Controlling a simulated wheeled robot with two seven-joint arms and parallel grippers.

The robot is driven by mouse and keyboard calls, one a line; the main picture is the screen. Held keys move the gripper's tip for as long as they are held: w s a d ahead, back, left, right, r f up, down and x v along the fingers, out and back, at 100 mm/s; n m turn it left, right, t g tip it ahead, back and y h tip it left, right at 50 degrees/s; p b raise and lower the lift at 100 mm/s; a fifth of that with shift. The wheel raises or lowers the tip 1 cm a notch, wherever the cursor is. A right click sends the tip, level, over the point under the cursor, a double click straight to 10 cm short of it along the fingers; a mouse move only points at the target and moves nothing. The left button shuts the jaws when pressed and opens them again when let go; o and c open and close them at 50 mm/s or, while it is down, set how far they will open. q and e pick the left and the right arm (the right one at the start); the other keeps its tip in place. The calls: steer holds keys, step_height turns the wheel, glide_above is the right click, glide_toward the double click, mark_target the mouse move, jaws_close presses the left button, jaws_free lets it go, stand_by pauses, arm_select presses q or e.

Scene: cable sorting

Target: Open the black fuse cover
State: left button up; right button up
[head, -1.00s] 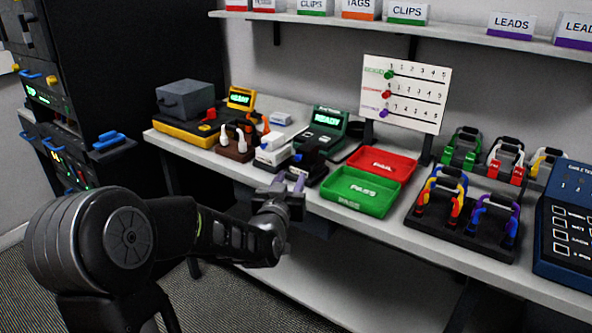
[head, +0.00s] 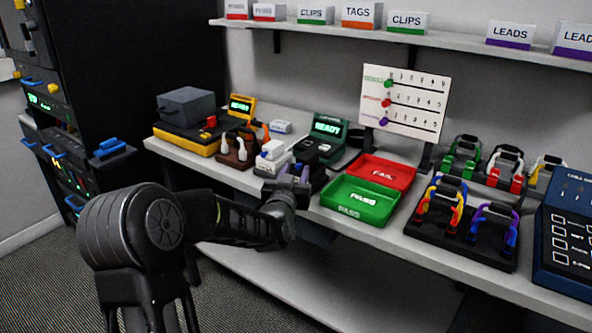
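The black fuse cover (head: 318,175) is on a small black block near the bench's front edge, just right of a similar white one (head: 272,155). My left gripper (head: 294,173) has purple fingertips set apart, with nothing seen between them. It is in front of the black block and hides much of it. I cannot tell whether the fingers touch the cover, or whether the cover is raised. My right gripper is not in view.
The green PASS tray (head: 348,211) and red FAIL tray (head: 402,172) are close on the right. A tester reading READY (head: 328,127) stands behind. A brown block with white levers (head: 233,158) is left. Cable racks (head: 460,245) fill the right side.

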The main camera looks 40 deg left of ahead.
arm_select(q)
steer(key=shift+w+a, duration=0.2)
steer(key=shift+w, duration=0.2)
steer(key=shift+c, duration=0.4)
jaws_close()
stand_by(0.8)
